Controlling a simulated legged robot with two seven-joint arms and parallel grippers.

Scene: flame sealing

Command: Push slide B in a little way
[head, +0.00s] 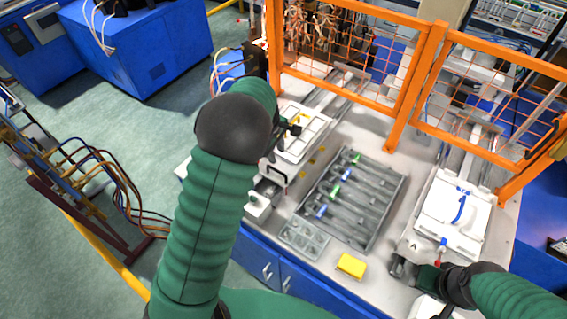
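A grey rack (385,207) with several tubes lies between the slides. A grey tray (290,237) and a yellow block (352,265) lie at the table's front edge. The orange mesh guard (405,85) stands behind. A black-framed handle (276,172) stands left of the rack.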

